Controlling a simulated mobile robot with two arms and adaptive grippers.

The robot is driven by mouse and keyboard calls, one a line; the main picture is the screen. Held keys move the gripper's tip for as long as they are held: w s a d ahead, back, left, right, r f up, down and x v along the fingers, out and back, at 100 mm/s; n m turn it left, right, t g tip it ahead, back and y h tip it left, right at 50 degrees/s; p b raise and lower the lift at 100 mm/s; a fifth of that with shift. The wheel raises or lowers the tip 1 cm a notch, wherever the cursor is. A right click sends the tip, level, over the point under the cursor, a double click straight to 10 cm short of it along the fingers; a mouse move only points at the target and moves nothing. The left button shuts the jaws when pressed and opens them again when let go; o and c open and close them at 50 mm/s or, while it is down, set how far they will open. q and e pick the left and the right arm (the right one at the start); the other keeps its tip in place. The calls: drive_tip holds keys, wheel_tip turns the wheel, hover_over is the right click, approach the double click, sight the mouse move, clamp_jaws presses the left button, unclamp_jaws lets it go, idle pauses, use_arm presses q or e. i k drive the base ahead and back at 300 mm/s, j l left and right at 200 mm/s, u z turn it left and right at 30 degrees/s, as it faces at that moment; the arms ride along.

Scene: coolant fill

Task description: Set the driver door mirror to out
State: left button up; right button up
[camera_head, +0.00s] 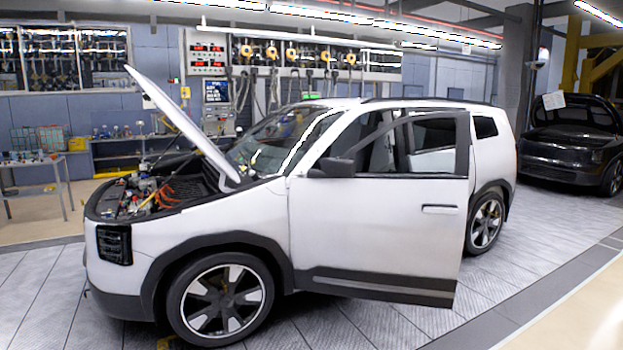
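A white car (350,240) stands side-on with its front to the left and its hood (180,120) raised. Its near front door (395,235) looks swung partly open, with the rear edge standing away from the body. The dark door mirror (333,168) sits at the front lower corner of that door's window. It appears to stick out from the door toward the front left, but its exact angle is hard to tell at this size. Neither of my grippers is in the view.
The open door's rear edge (462,210) juts into the floor space on the near side. A metal workbench (35,165) stands at left, a dark car (575,145) at far right. The tiled floor (370,325) before the white car is clear.

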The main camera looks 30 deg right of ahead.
sight(335, 169)
drive_tip(key=k+l, duration=0.1)
drive_tip(key=l, duration=0.35)
drive_tip(key=k+l, duration=0.1)
drive_tip(key=l, duration=0.75)
drive_tip(key=i+l+z, duration=0.1)
drive_tip(key=l, duration=0.35)
drive_tip(key=i+l, duration=0.1)
drive_tip(key=l, duration=0.35)
drive_tip(key=i+l, duration=0.1)
drive_tip(key=l, duration=0.3)
drive_tip(key=l+z, duration=0.1)
drive_tip(key=l, duration=0.35)
drive_tip(key=i+l+z, duration=0.1)
drive_tip(key=i+z, duration=0.15)
drive_tip(key=i, duration=1.45)
